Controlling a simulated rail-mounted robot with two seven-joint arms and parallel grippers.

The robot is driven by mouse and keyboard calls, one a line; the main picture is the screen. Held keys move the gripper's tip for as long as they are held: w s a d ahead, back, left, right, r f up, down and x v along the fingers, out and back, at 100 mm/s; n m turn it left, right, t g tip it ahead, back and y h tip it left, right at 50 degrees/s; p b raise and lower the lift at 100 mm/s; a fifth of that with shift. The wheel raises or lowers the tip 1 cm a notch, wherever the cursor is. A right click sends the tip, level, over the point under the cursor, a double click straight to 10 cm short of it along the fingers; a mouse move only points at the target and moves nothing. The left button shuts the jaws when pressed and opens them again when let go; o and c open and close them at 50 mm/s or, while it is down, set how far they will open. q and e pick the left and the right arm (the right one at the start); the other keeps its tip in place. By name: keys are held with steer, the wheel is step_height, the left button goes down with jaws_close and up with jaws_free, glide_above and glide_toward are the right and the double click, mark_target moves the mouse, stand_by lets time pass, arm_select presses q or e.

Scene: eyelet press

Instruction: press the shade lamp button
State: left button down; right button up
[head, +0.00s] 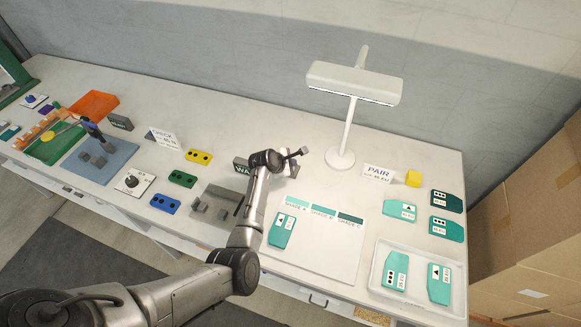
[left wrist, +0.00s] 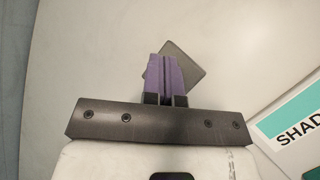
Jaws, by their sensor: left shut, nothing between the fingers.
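The white shade lamp (head: 354,84) stands upright at the back of the table, on a round base. My left gripper (head: 291,171) is to the left of the lamp base, low near the table, and partly hidden by my own arm. In the left wrist view its purple fingers (left wrist: 164,76) are shut together with nothing between them. A dark grey square piece (left wrist: 187,64) shows just beyond the fingertips, partly covered by them. It may be the lamp button; I cannot tell whether the fingers touch it. My right gripper is not in view.
A shade board (head: 318,250) with teal strips lies in front of the lamp. A white tray (head: 408,306) holds teal cards. Yellow (head: 199,157), green (head: 182,179) and blue (head: 165,204) blocks lie left.

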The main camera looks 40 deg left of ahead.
arm_select(q)
steer(key=shift+f, duration=0.2)
stand_by(0.6)
steer(key=shift+r, duration=0.15)
steer(key=shift+r+p, duration=0.55)
steer(key=shift+p, duration=0.4)
step_height(320, 180, up, 6)
steer(key=p, duration=0.7)
